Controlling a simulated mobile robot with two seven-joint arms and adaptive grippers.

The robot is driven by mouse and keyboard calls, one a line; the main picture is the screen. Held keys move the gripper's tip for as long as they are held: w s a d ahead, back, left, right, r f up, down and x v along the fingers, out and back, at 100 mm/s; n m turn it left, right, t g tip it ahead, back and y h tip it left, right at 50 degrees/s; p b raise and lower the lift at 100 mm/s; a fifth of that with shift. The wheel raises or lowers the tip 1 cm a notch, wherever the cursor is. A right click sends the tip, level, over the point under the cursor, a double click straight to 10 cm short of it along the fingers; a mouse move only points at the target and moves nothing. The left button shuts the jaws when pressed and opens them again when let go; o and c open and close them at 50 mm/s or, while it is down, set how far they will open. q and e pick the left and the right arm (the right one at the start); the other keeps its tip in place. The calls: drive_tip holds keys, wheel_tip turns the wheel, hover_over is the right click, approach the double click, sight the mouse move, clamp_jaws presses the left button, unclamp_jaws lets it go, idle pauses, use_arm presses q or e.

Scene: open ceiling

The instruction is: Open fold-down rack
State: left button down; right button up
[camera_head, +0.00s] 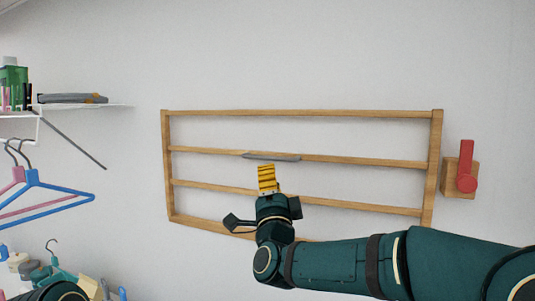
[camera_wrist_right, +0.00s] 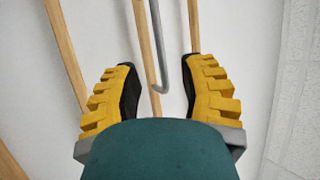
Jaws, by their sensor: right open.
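The fold-down rack (camera_head: 300,114) is a light wooden frame with several horizontal bars, lying flat against the wall. A grey handle (camera_head: 272,157) is on its second bar from the top. My right gripper (camera_head: 267,168), with yellow fingers, is in front of the rack just below the handle. In the right wrist view, my right gripper (camera_wrist_right: 157,82) is open and empty between its fingers. The hooked end of the grey handle (camera_wrist_right: 160,70) shows ahead, between the fingertips in the picture; contact cannot be told. My left gripper is not in view.
At left are a white shelf (camera_head: 118,106) with bottles, and pink and blue hangers (camera_head: 60,190). Small items (camera_head: 35,272) crowd the lower left.

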sight(268, 159)
use_arm(q)
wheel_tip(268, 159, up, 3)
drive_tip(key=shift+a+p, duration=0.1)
drive_tip(key=shift+p, duration=1)
use_arm(e)
drive_tip(key=x, duration=0.8)
drive_tip(key=shift+f, duration=0.1)
drive_tip(key=shift+y, duration=0.3)
clamp_jaws()
